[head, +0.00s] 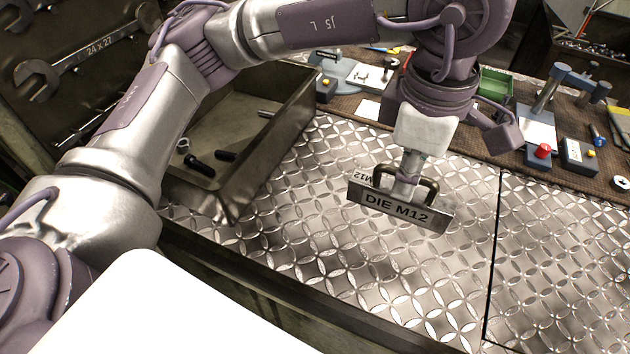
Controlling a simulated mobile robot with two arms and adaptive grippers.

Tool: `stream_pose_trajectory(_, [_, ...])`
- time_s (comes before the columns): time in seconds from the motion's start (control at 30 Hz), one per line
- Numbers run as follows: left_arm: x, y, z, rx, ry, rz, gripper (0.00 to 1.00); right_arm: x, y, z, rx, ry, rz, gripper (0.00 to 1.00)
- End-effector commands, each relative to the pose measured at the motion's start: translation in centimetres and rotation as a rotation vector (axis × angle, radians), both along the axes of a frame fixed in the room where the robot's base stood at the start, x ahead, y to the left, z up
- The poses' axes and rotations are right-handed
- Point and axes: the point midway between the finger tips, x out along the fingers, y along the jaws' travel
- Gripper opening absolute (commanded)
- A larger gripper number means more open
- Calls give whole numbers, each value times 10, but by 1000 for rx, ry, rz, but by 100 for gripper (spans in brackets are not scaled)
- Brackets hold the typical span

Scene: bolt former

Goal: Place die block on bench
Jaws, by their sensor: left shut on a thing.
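The die block (398,208) is a grey metal block with a dark handle and the label "DIE M12" on its front face. My left gripper (408,185) is shut on it from above, at the handle. The block hangs over the bench (350,270), whose top is shiny diamond-pattern metal plate. I cannot tell for sure whether the block's underside touches the plate or is just above it. The block is slightly tilted in the picture, its right end lower. My right gripper is not in view.
A metal tray (225,205) with a few bolts stands on the left of the bench. A brown mat at the back holds a green bin (495,84), a red-knobbed device (542,151) and other tools. The plate in front and to the right of the block is clear.

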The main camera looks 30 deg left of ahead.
Motion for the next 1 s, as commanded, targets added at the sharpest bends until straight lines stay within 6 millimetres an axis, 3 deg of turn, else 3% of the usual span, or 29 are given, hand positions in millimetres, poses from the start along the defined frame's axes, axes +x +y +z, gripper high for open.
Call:
stream_pose_trajectory(0.27, [6, 2, -10, -5, -2, 7, 0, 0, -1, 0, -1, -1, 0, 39])
stream_pose_trajectory(0.8, [58, 78, -63, -3, -2, 10, 0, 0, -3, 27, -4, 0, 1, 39])
stream_pose_trajectory(1.0, [68, 91, -75, -5, -4, 5, 0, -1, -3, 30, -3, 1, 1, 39])
